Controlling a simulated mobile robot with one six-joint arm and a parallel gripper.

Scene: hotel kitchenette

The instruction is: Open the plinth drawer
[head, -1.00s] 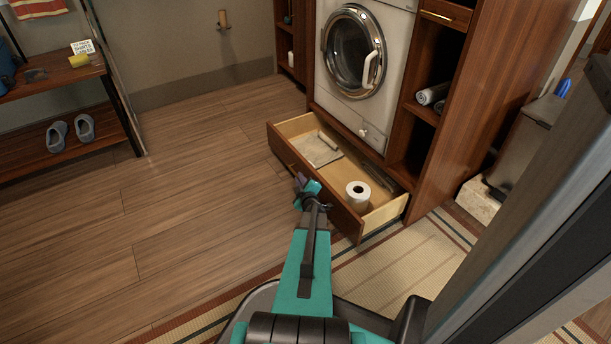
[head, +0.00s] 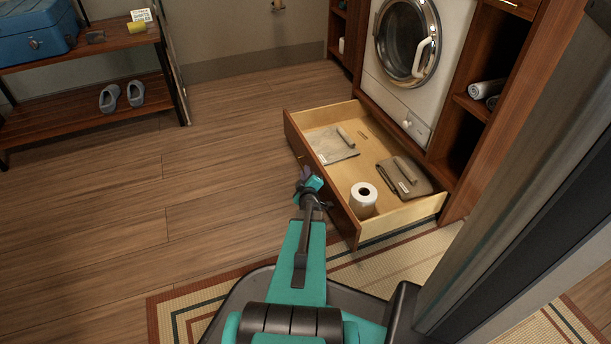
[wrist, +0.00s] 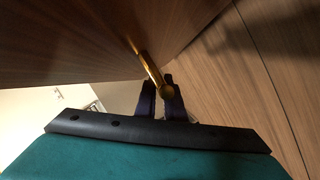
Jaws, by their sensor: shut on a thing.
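The plinth drawer (head: 402,216) stands pulled out below the washing machine, its inside in plain view. It holds a toilet roll (head: 363,198), a flat grey item (head: 333,147) and a folded dark cloth (head: 408,178). My gripper (head: 303,176) is at the outer face of the drawer front. In the wrist view, the brass handle (wrist: 152,72) sticks out from the wooden front, and my gripper (wrist: 160,88) is shut on it near its rounded end. In the head view the handle is mostly hidden by my gripper.
The washing machine (head: 408,62) stands above the drawer, beside open shelves with rolled towels (head: 487,89). A striped mat (head: 240,300) lies under my base. A rack with slippers (head: 122,96) stands at the left. The wood floor (head: 220,170) between is clear.

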